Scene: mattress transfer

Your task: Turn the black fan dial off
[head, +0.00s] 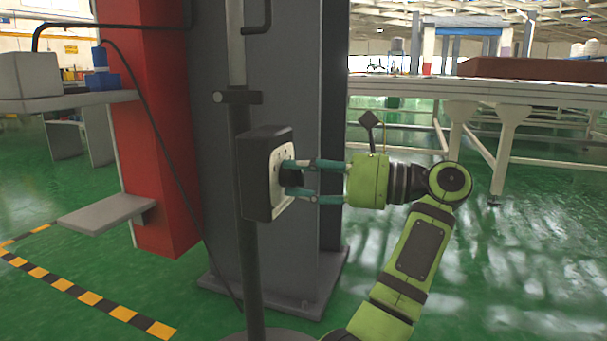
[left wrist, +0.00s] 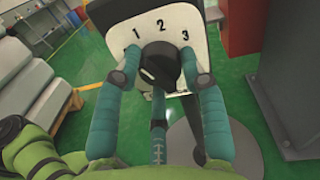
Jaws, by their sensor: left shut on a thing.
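The black fan dial (left wrist: 159,65) sits on a white panel (left wrist: 155,24) marked 1, 2 and 3. In the head view, the panel is on the front of a black control box (head: 258,172) on a thin dark pole. My left gripper (head: 288,178) reaches the panel from the right, its teal fingers around the dial. In the left wrist view, the gripper (left wrist: 159,72) has fingers on both sides of the dial and one below, shut on it. The dial's pointer direction is not clear. The right gripper is not in view.
The pole (head: 249,270) stands on a round base. A wide grey column (head: 290,90) and a red post (head: 155,140) stand behind it. A long white table (head: 470,90) is at the right, a grey shelf (head: 105,212) at the left. Green floor is clear at the right.

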